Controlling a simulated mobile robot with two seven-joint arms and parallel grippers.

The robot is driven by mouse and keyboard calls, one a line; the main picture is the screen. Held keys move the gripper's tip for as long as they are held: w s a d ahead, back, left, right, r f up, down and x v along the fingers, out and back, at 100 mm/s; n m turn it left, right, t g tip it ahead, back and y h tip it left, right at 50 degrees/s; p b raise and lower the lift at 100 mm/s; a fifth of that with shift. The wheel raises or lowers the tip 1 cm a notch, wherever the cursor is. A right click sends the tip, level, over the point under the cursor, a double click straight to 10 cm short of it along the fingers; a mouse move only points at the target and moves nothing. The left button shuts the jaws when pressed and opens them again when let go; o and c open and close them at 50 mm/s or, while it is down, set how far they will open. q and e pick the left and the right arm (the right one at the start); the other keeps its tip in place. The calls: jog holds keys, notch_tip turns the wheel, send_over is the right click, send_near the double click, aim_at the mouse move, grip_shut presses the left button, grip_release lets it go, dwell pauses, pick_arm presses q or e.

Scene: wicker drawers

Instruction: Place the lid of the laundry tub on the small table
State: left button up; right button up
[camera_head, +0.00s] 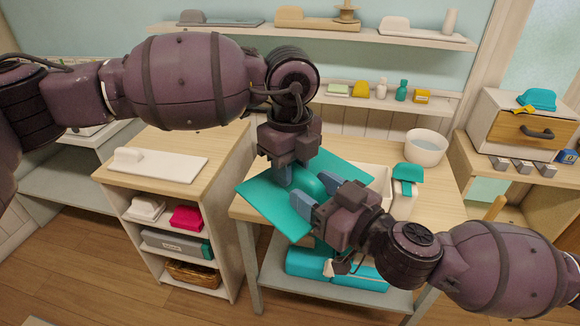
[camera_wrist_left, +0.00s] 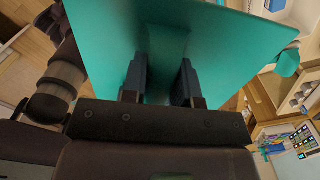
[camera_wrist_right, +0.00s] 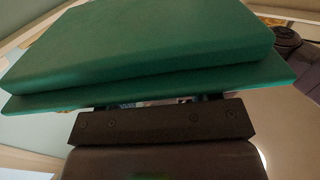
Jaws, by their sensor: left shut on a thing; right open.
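The teal square lid (camera_head: 262,195) is held tilted above the wooden-topped table (camera_head: 440,190) in the middle. My left gripper (camera_head: 285,176) is shut on the lid's raised handle. In the left wrist view the lid (camera_wrist_left: 225,45) fills the top, with the fingers (camera_wrist_left: 160,80) on either side of the handle. My right gripper (camera_head: 318,194) is open at the lid's lower right part. The right wrist view shows the lid (camera_wrist_right: 150,45) close up, hiding most of the fingers; contact cannot be told. A cream open tub (camera_head: 377,178) stands on the table, partly hidden by the lid.
A white bowl (camera_head: 426,148) and a teal-topped dispenser (camera_head: 406,185) stand behind and right of the lid. A low cabinet (camera_head: 228,165) on the left bears a white board (camera_head: 158,165). A wooden-fronted drawer box (camera_head: 523,130) stands right. Teal items (camera_head: 310,263) lie on the lower shelf.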

jog(key=shift+r, duration=0.1)
jog(key=shift+r, duration=5)
